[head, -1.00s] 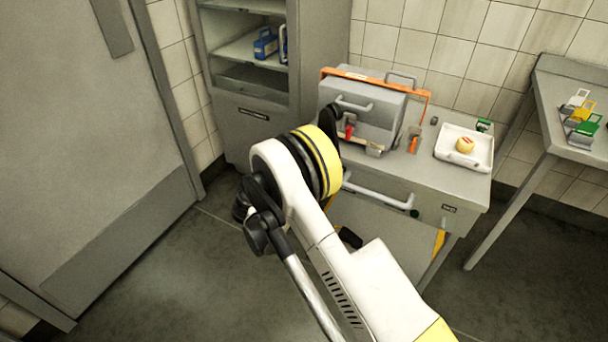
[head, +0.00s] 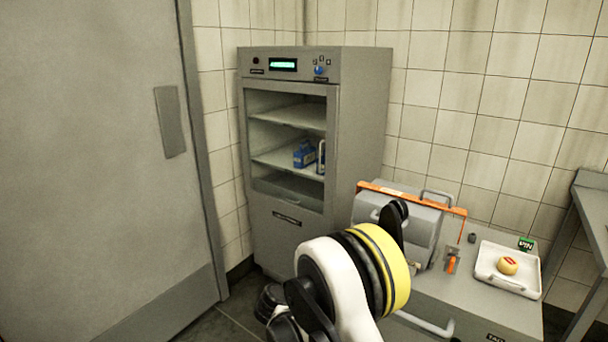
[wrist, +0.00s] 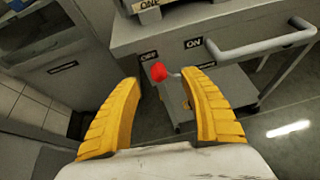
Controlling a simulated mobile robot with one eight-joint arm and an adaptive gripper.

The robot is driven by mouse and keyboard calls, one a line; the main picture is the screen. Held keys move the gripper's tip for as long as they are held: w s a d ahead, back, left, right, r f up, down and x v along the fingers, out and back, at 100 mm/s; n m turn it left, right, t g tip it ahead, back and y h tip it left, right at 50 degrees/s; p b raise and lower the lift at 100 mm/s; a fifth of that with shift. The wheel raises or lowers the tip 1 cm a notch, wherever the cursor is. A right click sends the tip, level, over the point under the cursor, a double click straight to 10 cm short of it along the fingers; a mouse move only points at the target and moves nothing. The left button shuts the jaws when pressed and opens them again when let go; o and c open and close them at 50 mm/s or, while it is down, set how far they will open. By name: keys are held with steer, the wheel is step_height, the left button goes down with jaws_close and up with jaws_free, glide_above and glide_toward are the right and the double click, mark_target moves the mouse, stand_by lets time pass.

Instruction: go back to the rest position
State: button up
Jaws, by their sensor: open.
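My gripper (wrist: 162,108) shows in the wrist view with its two yellow fingers spread apart and nothing between them. Behind the gap a red knob (wrist: 158,72) shows on the front of the grey bench, between small OFF and ON labels. In the head view my white and yellow arm rises at the bottom middle and hides the gripper and part of the bench front. A small round cheese (head: 508,266) with a red mark lies on a white tray (head: 487,272) on the bench, away from my gripper.
A grey machine (head: 430,228) with an orange bar stands on the bench. A tall grey cabinet (head: 375,120) with blue items on a shelf stands behind it. A large grey door (head: 85,170) is at left. Another table (head: 590,205) is at the right edge. A bench handle (wrist: 265,42) juts out.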

steer(key=s+d+r+m+g+y, duration=0.1)
steer(key=s+d+r+m+y, duration=0.1)
steer(key=s+d+r+m, duration=0.5)
steer(key=s+d+r+m+g+y, duration=0.25)
steer(key=s+r+m, duration=0.3)
steer(key=r, duration=0.45)
steer(key=s+d+r+m+y, duration=0.1)
steer(key=s+m, duration=0.6)
steer(key=s, duration=0.4)
steer(key=s+d+r+m+y, duration=0.1)
steer(key=s+m+y, duration=0.1)
steer(key=s+m, duration=0.6)
steer(key=s+t, duration=0.1)
steer(key=s, duration=0.3)
steer(key=shift+r, duration=0.25)
